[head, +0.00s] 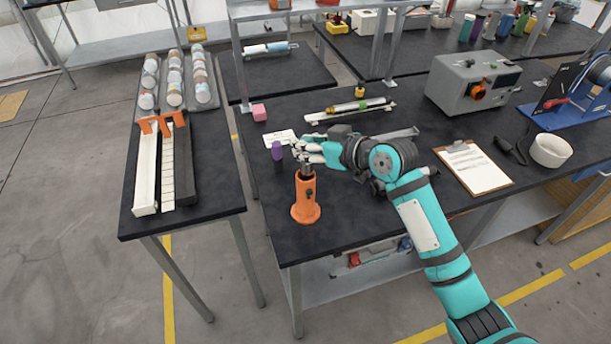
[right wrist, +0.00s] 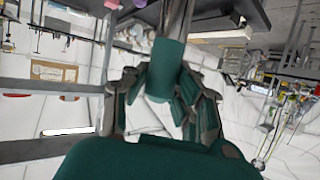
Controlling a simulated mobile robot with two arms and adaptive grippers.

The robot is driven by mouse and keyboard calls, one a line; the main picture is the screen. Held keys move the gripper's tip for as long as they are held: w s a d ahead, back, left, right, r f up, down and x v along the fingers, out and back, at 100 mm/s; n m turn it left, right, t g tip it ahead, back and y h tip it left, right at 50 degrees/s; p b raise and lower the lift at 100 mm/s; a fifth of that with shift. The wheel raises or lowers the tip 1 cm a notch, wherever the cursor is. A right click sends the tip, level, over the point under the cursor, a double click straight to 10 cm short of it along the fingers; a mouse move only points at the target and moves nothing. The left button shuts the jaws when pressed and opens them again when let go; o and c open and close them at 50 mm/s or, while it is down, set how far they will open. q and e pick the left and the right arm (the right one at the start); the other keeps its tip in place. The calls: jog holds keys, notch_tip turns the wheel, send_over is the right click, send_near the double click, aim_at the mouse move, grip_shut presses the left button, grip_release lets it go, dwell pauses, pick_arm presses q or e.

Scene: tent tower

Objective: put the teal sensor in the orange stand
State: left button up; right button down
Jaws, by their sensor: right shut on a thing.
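The orange stand (head: 305,202) stands upright near the front left corner of the dark workbench. My right gripper (head: 306,152) is just above it, coming in from the right. In the right wrist view the gripper (right wrist: 163,100) is shut on the teal sensor (right wrist: 165,72), a teal cylinder with a grey shaft (right wrist: 178,22) pointing away from the palm. In the head view the gripper hides most of the sensor. A grey part shows at the stand's top opening; I cannot tell how deep it sits. My left gripper is out of view.
A purple cylinder (head: 277,151) stands close left of the gripper, by a white card (head: 285,137). A clipboard (head: 473,168) and a grey box (head: 473,86) are to the right. The bench edge is close in front of the stand.

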aim_at(311, 165)
jog(key=shift+s+d+f, duration=0.1)
jog(key=shift+s+f, duration=0.1)
jog(key=shift+f, duration=0.85)
jog(key=shift+s+f, duration=0.3)
jog(key=shift+f, duration=0.2)
jog(key=f, duration=0.1)
jog(key=f+p, duration=0.1)
jog(key=f, duration=0.1)
jog(key=shift+w, duration=0.35)
jog(key=shift+w+f, duration=0.1)
jog(key=shift+w, duration=0.1)
jog(key=c, duration=1.7)
grip_release()
jog(key=shift+s+r, duration=0.25)
jog(key=shift+s, duration=0.05)
jog(key=shift+o, duration=1.2)
jog(key=o, duration=0.4)
jog(key=shift+w, duration=0.15)
jog(key=shift+c, duration=0.2)
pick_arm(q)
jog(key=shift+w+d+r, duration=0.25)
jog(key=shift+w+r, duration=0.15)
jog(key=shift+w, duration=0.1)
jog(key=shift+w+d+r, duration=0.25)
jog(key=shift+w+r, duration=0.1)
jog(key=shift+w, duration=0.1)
